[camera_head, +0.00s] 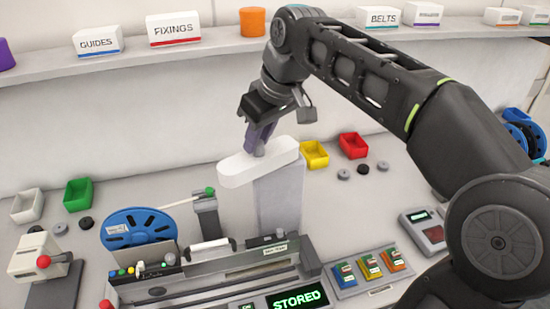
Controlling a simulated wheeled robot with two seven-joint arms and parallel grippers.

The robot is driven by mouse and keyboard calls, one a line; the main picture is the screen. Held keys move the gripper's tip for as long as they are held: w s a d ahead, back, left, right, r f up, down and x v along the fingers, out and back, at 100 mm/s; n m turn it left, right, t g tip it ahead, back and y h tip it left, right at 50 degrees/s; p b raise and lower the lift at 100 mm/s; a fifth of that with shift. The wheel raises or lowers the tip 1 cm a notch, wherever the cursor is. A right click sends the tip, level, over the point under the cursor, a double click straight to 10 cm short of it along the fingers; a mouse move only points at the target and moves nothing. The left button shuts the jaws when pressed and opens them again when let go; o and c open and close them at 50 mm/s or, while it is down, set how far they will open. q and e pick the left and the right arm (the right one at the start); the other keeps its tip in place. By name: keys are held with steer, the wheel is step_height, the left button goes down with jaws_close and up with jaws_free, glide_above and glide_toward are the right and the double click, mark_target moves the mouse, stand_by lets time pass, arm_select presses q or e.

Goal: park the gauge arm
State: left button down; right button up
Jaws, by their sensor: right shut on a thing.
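The gauge arm appears to be the white rounded bar (240,170) on top of a grey upright post (280,205) in the middle of the bench. It lies level, its near end pointing left and its far end over the post. My right gripper (259,146) reaches down from above and is shut on a small grey knob (259,152) on the bar's top. The fingers hide most of the knob. My left gripper is not in view.
Yellow (315,155) and red bins (353,146) sit behind right. A shelf (190,56) with boxes runs along the back.

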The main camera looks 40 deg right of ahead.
steer(key=shift+w+d+r+p, duration=0.1)
steer(key=shift+w+d+p, duration=0.05)
steer(key=shift+w+p, duration=0.4)
steer(key=shift+w+d, duration=0.1)
steer(key=shift+w, duration=0.15)
steer(key=shift+w+d, duration=0.1)
steer(key=shift+w+d+p, duration=0.25)
steer(key=shift+w+p, duration=0.15)
steer(key=shift+w, duration=0.15)
steer(key=shift+d, duration=0.15)
